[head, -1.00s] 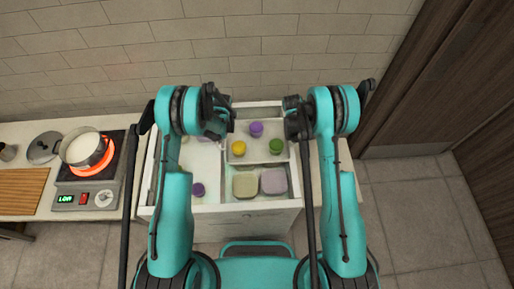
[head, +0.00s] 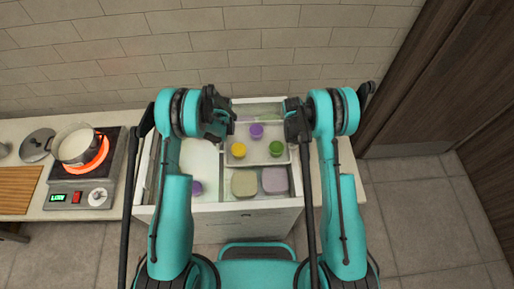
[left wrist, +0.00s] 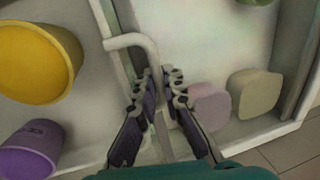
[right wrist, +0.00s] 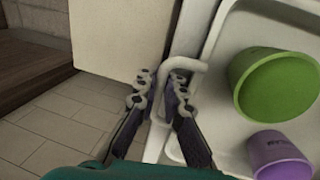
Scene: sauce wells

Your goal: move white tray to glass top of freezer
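The white tray (head: 270,157) is over the open white freezer (head: 245,222), between my two arms, and carries a yellow cup (head: 238,150), a purple cup (head: 257,131) and a green cup (head: 276,148). My left gripper (left wrist: 162,88) is shut on the tray's left handle (left wrist: 128,41). My right gripper (right wrist: 160,92) is shut on its right handle (right wrist: 184,64). The tray looks raised, but its height is hard to tell. A pale flat surface (head: 203,160) fills the freezer's left half; I cannot tell whether it is the glass top.
A beige container (head: 244,183) and a pinkish container (head: 275,180) lie in the freezer's front. Another purple cup (head: 196,188) is at the front left. Left stand a lit burner (head: 86,178) with a pot (head: 75,147), and a wooden board (head: 18,190). The floor at right is clear.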

